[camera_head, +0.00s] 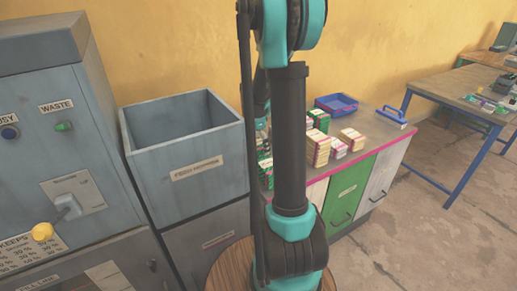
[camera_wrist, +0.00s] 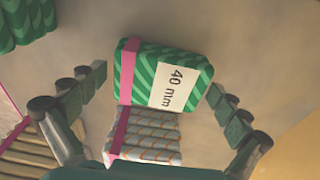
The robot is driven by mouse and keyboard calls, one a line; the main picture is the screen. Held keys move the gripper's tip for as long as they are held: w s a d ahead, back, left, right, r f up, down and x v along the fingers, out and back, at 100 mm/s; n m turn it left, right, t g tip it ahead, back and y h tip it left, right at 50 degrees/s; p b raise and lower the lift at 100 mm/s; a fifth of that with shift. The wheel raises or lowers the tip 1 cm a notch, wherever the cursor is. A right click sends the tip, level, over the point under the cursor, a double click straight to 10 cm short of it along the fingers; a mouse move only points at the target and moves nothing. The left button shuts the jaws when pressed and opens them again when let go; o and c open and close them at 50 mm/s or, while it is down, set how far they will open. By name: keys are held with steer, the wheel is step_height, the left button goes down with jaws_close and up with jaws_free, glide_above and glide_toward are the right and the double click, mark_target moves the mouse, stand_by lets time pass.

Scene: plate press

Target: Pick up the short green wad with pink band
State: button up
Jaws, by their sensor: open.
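A green striped wad (camera_wrist: 140,72) with a pink band and a white "40 mm" label lies in the middle of the wrist view. My gripper (camera_wrist: 157,84) is open, with one finger on each side of this wad and a gap to both. Nothing is held. A pale wad with orange stripes (camera_wrist: 155,135) and a pink band lies right next to it, nearer the palm. In the head view my arm hides the gripper, and green wads (camera_head: 318,117) stand on the counter just right of the arm. I cannot tell which of these is the labelled one.
More green wads (camera_wrist: 25,22) lie at the upper left of the wrist view, and a yellowish wad (camera_wrist: 28,155) at the lower left. The pink-edged counter (camera_head: 378,141) also bears cream wads (camera_head: 352,138) and a blue tray (camera_head: 337,109). A grey bin (camera_head: 185,150) stands left.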

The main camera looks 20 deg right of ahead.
mark_target(258, 144)
steer(key=shift+c, duration=0.6)
steer(key=c, duration=0.9)
steer(key=shift+r, duration=0.1)
step_height(258, 144, up, 20)
